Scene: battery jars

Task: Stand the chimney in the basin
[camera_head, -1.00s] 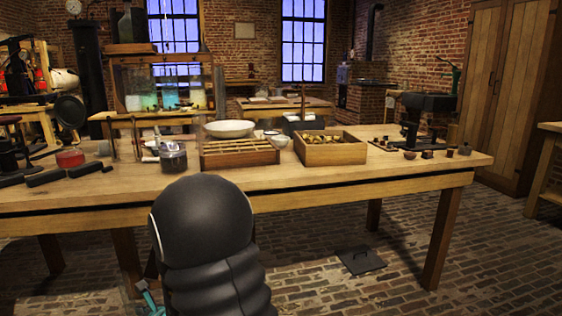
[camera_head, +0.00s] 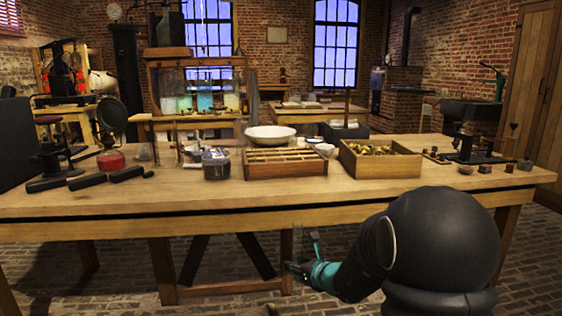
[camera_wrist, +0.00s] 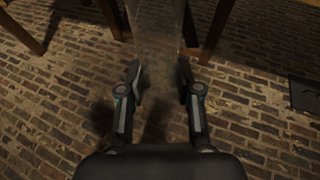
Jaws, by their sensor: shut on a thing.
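The white basin (camera_head: 270,138) sits on the long wooden table, toward its back, behind a slatted wooden rack. My gripper (camera_head: 302,252) is low in front of the table, below the tabletop's front edge. In the wrist view my gripper (camera_wrist: 162,85) is shut on a clear, see-through glass piece, which looks like the chimney (camera_wrist: 157,38). The glass reaches away from the fingers to the top edge of that view, and its far end is out of frame. In the head view I cannot make the glass out clearly.
On the wooden table (camera_head: 120,206), a slatted rack (camera_head: 285,170) and an open wooden box (camera_head: 380,164) stand in front of and beside the basin. A glass jar (camera_head: 216,165) stands left of the rack. The table's front edge lies above my gripper.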

